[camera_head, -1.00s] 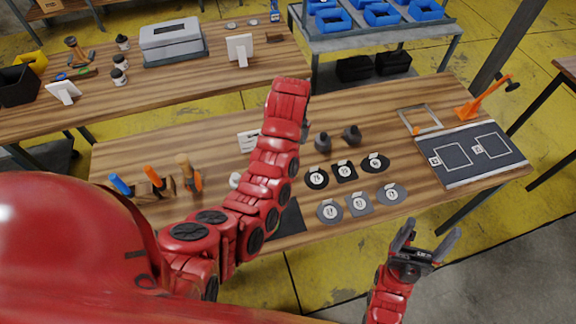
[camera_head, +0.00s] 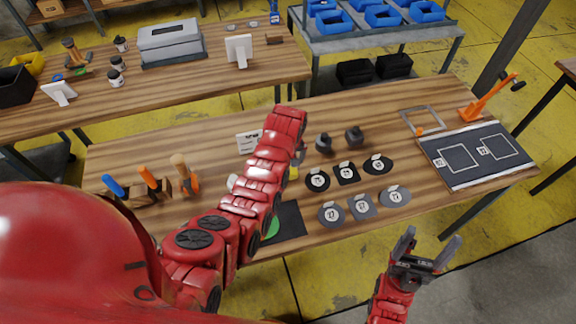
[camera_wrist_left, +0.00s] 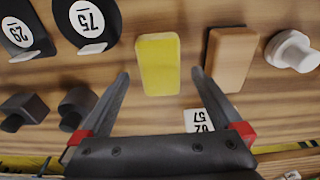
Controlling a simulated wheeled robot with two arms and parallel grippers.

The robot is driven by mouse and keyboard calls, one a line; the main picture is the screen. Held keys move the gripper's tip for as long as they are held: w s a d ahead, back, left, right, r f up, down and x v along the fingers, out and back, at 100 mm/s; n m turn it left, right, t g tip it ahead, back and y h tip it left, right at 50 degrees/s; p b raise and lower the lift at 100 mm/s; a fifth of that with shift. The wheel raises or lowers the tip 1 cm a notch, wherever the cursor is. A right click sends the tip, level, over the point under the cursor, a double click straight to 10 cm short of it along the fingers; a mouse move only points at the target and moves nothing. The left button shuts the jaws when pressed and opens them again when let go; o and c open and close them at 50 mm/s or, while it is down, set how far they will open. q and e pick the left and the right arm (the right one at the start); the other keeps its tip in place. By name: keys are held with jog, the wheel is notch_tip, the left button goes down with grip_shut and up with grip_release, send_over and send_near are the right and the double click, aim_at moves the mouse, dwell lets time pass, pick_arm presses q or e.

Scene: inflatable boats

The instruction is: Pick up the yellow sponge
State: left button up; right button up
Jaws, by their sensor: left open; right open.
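The yellow sponge (camera_wrist_left: 158,64) lies on the wooden table in the left wrist view. In the head view only a small yellow bit of it (camera_head: 294,172) shows beside my left arm. My left gripper (camera_wrist_left: 160,76) is open and empty, its fingertips apart on either side of the sponge's near part in the picture; I cannot tell the height between them. In the head view my left arm hides most of that gripper. My right gripper (camera_head: 430,248) is open and empty, in front of the table's near edge.
A brown block (camera_wrist_left: 231,56) lies just right of the sponge, near the right finger, with a white knob (camera_wrist_left: 292,50) beyond. Labelled dark discs (camera_head: 317,180) and black knobbed pieces (camera_head: 354,137) stand nearby. A tool rack (camera_head: 150,192) is at left.

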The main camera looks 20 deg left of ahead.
pick_arm(q)
jog(key=shift+w+a+f+p, duration=0.15)
jog(key=shift+f+p, duration=0.2)
jog(key=shift+f, duration=0.5)
jog(key=shift+w+a+f+p, duration=0.1)
jog(key=shift+f+p, duration=0.2)
jog(key=shift+f, duration=0.55)
jog(key=c, duration=1.3)
